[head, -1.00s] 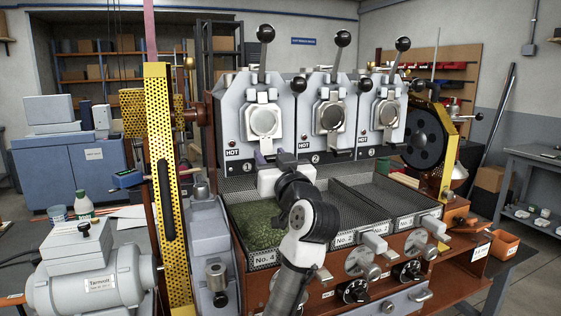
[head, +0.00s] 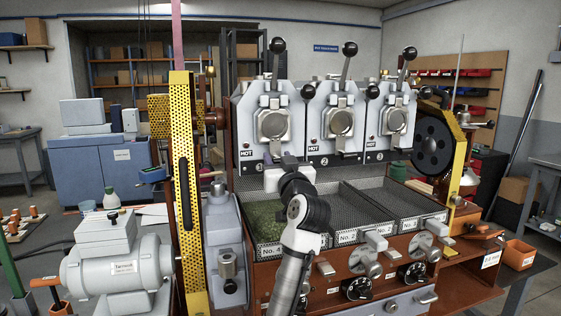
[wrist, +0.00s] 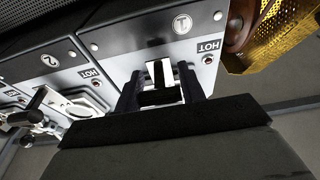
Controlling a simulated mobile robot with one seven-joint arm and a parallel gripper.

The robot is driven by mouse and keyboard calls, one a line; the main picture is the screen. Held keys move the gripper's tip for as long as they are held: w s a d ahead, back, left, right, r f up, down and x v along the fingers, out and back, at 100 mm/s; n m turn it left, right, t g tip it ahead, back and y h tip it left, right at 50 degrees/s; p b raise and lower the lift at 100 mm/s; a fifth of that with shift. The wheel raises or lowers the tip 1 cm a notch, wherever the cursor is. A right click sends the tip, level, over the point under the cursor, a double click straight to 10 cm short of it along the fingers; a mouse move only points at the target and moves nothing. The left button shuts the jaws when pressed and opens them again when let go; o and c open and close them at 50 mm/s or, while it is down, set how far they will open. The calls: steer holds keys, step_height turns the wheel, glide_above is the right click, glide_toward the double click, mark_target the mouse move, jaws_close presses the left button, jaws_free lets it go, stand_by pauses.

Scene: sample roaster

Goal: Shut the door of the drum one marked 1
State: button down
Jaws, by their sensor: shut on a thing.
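Drum one (head: 250,105) is the leftmost of three grey drum fronts in the head view. Its door (head: 273,125) is a metal plate with a round disc; I cannot tell whether it is fully shut. My gripper (head: 272,158) is just below the door in the head view, with the wrist hiding part of the front. In the wrist view the picture is turned over, and the round plate marked 1 (wrist: 182,23) shows beyond my gripper (wrist: 162,88). The two dark fingers are shut on a pale, dark-barred handle piece (wrist: 158,72) at drum one's door.
Drum two (head: 335,115) and drum three (head: 390,115) stand close on the right. Mesh cooling trays (head: 352,207) lie below, one holding green beans (head: 262,222). A yellow perforated guard (head: 182,190) rises close on the left, beside a grey motor (head: 115,270).

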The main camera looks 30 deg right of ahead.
steer(key=shift+r, duration=0.15)
steer(key=c, duration=0.9)
jaws_free()
steer(key=b+v, duration=0.4)
steer(key=v, duration=1)
steer(key=shift+d, duration=0.1)
steer(key=s+r+p, duration=0.2)
steer(key=r, duration=0.1)
steer(key=s+a+r+p, duration=0.1)
steer(key=s+r+p, duration=0.1)
steer(key=r+p, duration=0.1)
steer(key=shift+s+a, duration=0.1)
steer(key=shift+s, duration=0.3)
